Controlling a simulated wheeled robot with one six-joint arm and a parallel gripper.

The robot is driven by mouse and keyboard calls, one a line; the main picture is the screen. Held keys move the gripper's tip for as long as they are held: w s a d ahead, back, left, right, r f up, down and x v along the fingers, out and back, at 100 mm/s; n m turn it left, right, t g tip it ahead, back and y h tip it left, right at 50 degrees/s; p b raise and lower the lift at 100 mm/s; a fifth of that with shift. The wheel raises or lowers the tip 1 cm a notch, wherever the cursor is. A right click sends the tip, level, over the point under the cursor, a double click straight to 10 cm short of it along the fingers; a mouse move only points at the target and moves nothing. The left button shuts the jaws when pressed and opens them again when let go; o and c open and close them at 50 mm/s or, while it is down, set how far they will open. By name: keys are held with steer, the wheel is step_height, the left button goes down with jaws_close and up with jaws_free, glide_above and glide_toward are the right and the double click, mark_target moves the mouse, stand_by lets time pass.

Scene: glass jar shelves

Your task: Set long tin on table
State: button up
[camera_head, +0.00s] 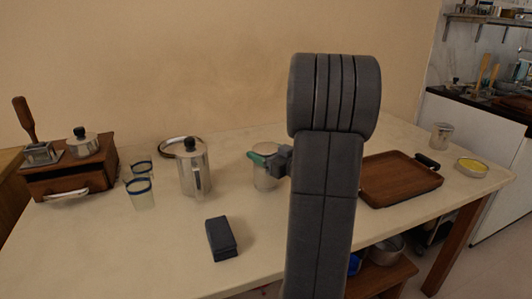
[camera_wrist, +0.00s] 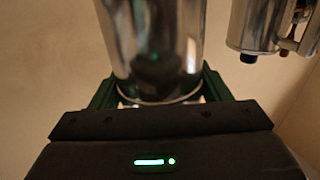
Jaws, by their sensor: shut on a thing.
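The long tin (camera_head: 264,178) is a silvery cylinder near the middle of the table (camera_head: 150,245). In the wrist view the shiny tin (camera_wrist: 155,45) stands between the green fingers of my gripper (camera_wrist: 158,92), which is shut on it. In the head view my gripper (camera_head: 268,160) reaches the tin from the right, with a green finger across its upper part. My arm hides some of the table behind it. I cannot tell whether the tin's base touches the tabletop or is just above it.
A metal pot (camera_head: 194,172) stands left of the tin, with two blue-rimmed glasses (camera_head: 143,197) beyond. A dark block (camera_head: 221,240) lies in front. A wooden tray (camera_head: 398,182), small tin (camera_head: 441,136) and yellow-topped dish (camera_head: 472,167) are right. A wooden box (camera_head: 75,170) is far left.

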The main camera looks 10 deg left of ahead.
steer(key=shift+f, duration=0.3)
steer(key=o, duration=1.3)
steer(key=shift+s, duration=0.1)
steer(key=shift+c, duration=0.2)
steer(key=shift+f, duration=0.1)
steer(key=shift+s+d+f, duration=0.1)
steer(key=shift+d, duration=0.05)
steer(key=v, duration=0.7)
steer(key=shift+s+d, duration=0.2)
steer(key=shift+d, duration=0.05)
stand_by(0.5)
steer(key=shift+s+f, duration=0.1)
